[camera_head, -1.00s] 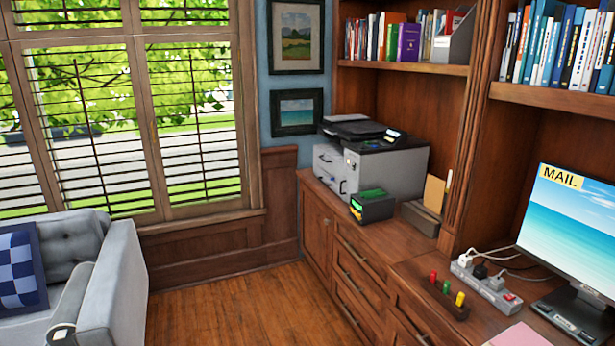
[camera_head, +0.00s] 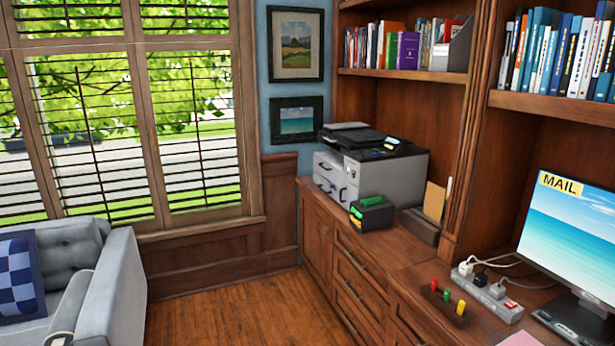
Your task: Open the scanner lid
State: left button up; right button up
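A grey and black printer-scanner (camera_head: 385,175) stands on the wooden cabinet top beside the window wall. Its dark scanner lid (camera_head: 358,137) lies on top and looks closed. The front has pale drawers with dark handles. Neither of my grippers shows in the head view.
A black and green box (camera_head: 371,213) stands on the cabinet (camera_head: 350,250) in front of the scanner. A dark holder (camera_head: 421,225), a power strip (camera_head: 488,293) and a monitor (camera_head: 570,235) are to the right. A grey sofa (camera_head: 115,285) is at left. Bare floor (camera_head: 230,315) lies between.

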aim_at(363, 137)
jog(key=i+j+z, duration=0.5)
jog(key=i+j, duration=0.2)
jog(key=i, duration=0.55)
jog(key=i+j+z, duration=0.5)
jog(key=i+j, duration=0.6)
jog(key=j, duration=0.1)
